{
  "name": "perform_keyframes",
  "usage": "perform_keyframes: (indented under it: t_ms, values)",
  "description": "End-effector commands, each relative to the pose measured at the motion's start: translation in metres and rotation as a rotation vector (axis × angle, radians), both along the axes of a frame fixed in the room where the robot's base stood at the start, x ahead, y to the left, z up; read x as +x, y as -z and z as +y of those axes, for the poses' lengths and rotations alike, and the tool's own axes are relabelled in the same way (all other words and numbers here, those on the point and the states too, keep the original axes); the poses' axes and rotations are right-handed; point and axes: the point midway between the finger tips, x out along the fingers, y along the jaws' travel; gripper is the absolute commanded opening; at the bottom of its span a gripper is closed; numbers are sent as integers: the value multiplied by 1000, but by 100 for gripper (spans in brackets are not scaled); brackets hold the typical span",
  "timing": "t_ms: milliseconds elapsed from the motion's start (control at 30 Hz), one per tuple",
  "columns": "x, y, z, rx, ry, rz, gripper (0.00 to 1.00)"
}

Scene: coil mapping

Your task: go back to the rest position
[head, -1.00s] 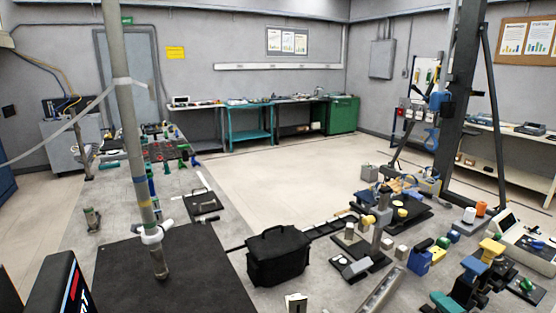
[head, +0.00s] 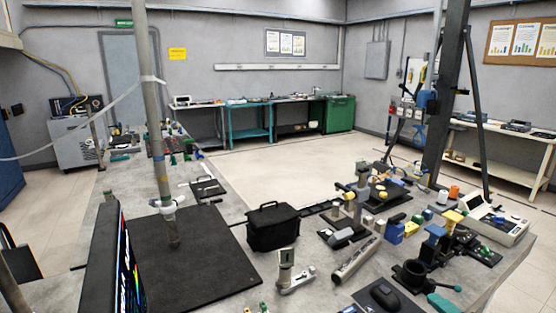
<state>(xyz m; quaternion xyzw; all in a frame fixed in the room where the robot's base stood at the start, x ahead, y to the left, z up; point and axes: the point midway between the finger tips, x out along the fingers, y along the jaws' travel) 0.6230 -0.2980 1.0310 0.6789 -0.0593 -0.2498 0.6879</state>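My gripper is not in the head view, so whether it is open or shut cannot be seen. No marked rest position shows. The grey workbench (head: 225,208) spreads across the front. A black mat (head: 215,265) lies on its left part, with an upright pole (head: 158,150) that has a white clamp (head: 168,206) near its foot. A black bag (head: 272,230) stands just right of the mat.
A dark screen-like panel (head: 126,270) stands close at the lower left. Clamps, blocks and a white instrument (head: 497,222) crowd the right side. A tall dark post (head: 443,110) rises behind them. Open floor (head: 285,170) lies between bench and back tables.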

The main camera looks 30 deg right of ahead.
Motion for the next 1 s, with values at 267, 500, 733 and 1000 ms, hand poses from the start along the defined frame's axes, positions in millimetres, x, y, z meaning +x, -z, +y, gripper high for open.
perform_keyframes:
  t_ms: [267,500,733,1000]
  values:
    - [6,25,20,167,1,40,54]
    - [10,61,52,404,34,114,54]
    - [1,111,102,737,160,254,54]
    - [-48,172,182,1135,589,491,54]
